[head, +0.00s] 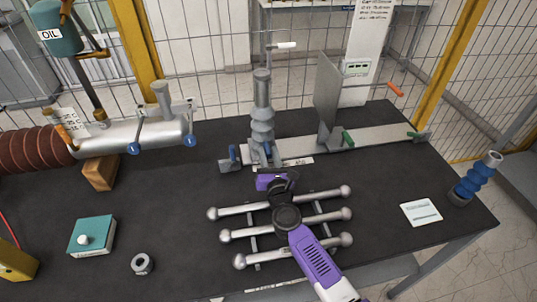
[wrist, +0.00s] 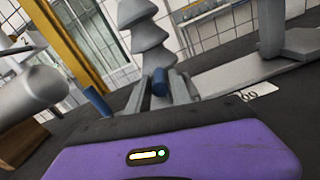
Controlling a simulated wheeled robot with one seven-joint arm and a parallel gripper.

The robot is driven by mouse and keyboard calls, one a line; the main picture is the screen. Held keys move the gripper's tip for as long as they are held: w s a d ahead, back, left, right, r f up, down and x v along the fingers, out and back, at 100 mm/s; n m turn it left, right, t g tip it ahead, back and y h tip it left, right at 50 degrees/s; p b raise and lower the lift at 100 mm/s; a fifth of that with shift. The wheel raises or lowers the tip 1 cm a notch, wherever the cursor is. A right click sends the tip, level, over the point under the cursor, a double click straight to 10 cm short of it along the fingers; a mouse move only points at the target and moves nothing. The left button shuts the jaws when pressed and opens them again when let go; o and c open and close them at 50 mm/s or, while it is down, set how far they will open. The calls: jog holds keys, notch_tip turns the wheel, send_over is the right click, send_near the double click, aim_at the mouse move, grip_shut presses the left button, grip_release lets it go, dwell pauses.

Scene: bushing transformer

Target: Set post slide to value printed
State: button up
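The grey ribbed post (head: 262,115) stands upright near the left end of a flat grey rail (head: 375,138). A blue handle (head: 267,150) is at the post's foot. My gripper (head: 269,171) is low in front of the post, pointing at it. In the wrist view the blue handle (wrist: 160,82) shows between my two grey fingers (wrist: 160,92), which are apart; whether they press on it I cannot tell. A white label (head: 298,161) lies along the rail's front edge; its print is too small to read surely. It also shows in the wrist view (wrist: 256,91).
A grey upright plate (head: 327,95) with a green handle stands on the rail. A silver cylinder (head: 135,134) lies at the left. Silver rods (head: 330,215) lie below my arm. A white card (head: 421,212) and a blue ribbed bushing (head: 475,183) are at the right. Bare table separates them.

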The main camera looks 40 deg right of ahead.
grip_shut()
dwell(1.1)
